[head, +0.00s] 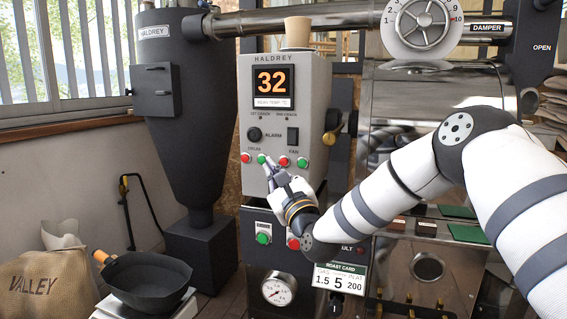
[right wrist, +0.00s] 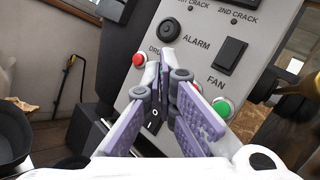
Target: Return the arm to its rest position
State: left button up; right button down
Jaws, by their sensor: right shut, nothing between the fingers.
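My right gripper (head: 266,164) is in front of the grey control panel (head: 321,92), with its fingers pointing up at the row of push buttons. Its purple-padded fingers (right wrist: 168,72) are shut with nothing between them. In the head view the fingertips overlap the area by the green drum button (head: 262,158). I cannot tell whether they touch the panel. My right arm (head: 400,180) is stretched out from the right side across the roaster front. My left gripper is not in view.
The panel carries a display (head: 272,81) reading 32, an alarm knob (head: 254,134) and a black fan switch (head: 293,137). A roast card (head: 340,279) and a gauge (head: 279,289) are below. A dark pan (head: 147,280) stands at lower left, beside a sack (head: 45,283).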

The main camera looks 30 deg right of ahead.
dwell(0.4)
